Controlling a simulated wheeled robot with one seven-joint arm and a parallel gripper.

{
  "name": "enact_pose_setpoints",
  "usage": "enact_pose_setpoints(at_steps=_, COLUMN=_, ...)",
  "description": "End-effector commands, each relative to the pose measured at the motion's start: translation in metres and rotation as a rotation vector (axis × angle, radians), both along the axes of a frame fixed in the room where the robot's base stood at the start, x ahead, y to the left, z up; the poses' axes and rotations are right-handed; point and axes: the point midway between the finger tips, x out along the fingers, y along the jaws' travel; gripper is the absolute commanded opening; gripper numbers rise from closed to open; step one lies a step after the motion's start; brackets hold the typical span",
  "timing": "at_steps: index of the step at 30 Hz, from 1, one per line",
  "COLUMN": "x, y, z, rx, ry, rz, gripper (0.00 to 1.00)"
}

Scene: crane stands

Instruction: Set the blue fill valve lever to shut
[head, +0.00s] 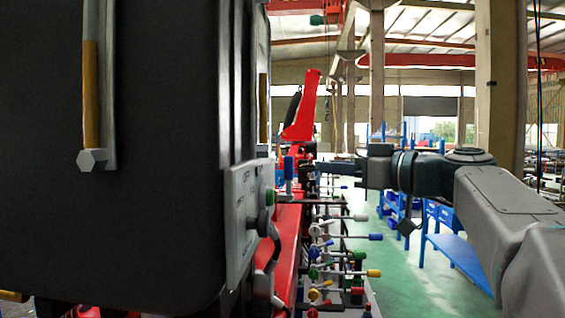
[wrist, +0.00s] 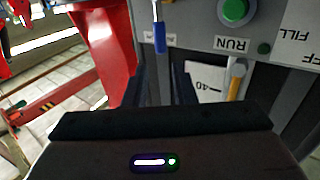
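The blue lever (wrist: 159,38) hangs from the grey control panel (wrist: 195,50) in the wrist view, with its handle end toward me. It appears to be the blue upright handle (head: 288,167) in the head view. My gripper (wrist: 158,74) is open, with a dark finger on each side of the line to the lever. The lever's end lies just beyond the fingertips, and I cannot tell whether either finger touches it. In the head view my gripper (head: 308,167) reaches left, close beside the handle. The lever's pivot is out of the wrist view.
A green button (wrist: 234,11) above a RUN label and a yellow-tipped gauge tube (wrist: 237,80) sit right of the lever. A red frame (wrist: 106,45) stands left. In the head view, a black tank (head: 150,150) fills the left and several coloured levers (head: 340,237) stick out below.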

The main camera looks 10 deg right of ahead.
Motion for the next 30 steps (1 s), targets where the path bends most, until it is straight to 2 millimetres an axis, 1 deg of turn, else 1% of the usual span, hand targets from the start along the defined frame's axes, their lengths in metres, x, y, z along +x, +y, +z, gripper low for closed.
enact_pose_setpoints(at_steps=1, x=0.008, y=0.008, z=0.002, rx=0.000, ry=0.003, rz=0.004, gripper=0.24)
enact_pose_setpoints(at_steps=9, x=0.054, y=0.044, z=0.003, rx=0.001, ry=0.005, rz=0.006, gripper=0.24)
enact_pose_setpoints(at_steps=15, x=0.079, y=0.063, z=0.002, rx=0.001, ry=0.005, rz=0.004, gripper=0.24)
enact_pose_setpoints(at_steps=21, x=0.089, y=0.071, z=0.000, rx=0.000, ry=0.003, rz=0.002, gripper=0.24)
enact_pose_setpoints(at_steps=29, x=0.090, y=0.071, z=0.000, rx=0.000, ry=0.003, rz=0.001, gripper=0.24)
enact_pose_setpoints(at_steps=30, x=0.090, y=0.071, z=-0.001, rx=0.000, ry=0.003, rz=0.001, gripper=0.18)
